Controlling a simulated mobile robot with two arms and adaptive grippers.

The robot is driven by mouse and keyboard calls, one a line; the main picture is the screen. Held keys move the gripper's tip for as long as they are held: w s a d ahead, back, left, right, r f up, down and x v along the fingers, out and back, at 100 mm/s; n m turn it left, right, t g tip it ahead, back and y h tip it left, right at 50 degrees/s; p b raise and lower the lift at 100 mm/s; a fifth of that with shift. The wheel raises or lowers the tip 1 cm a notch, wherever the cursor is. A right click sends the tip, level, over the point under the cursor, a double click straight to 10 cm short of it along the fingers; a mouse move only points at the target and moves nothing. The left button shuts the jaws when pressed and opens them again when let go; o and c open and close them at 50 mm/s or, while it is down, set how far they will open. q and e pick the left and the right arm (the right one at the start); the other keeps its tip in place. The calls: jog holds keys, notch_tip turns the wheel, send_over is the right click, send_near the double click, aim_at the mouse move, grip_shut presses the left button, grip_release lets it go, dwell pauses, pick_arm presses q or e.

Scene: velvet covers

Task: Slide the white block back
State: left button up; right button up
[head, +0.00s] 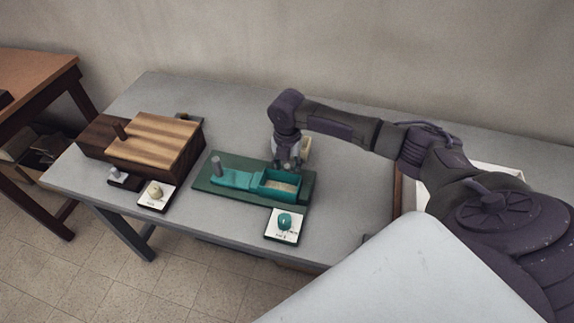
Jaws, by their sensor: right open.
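My right gripper (288,167) points down at the back edge of the teal box (279,194); its jaws are open, though its fingertips are small and dark here. A pale cream block (306,146) shows just behind and right of the gripper, partly hidden by it; I cannot tell whether they touch. The teal box is open on top with a pale inside. A teal slab (236,179) with a grey knob (216,164) extends to its left. Both are on a dark green base board (207,181). My left gripper is out of view.
A striped wooden box (160,141) with a peg stands on the left of the grey table (230,236). White cards with a cream knob (155,191) and a teal knob (285,221) lie near the front edge. A white tray (507,172) is partly hidden behind my right arm.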

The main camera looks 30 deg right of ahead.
grip_shut()
dwell(0.3)
jog(key=shift+w+d+b, duration=0.55)
jog(key=shift+w+d, duration=0.5)
jog(key=shift+d, duration=0.05)
jog(key=shift+w+d, duration=0.25)
jog(key=shift+d, duration=0.15)
jog(key=shift+r, duration=0.15)
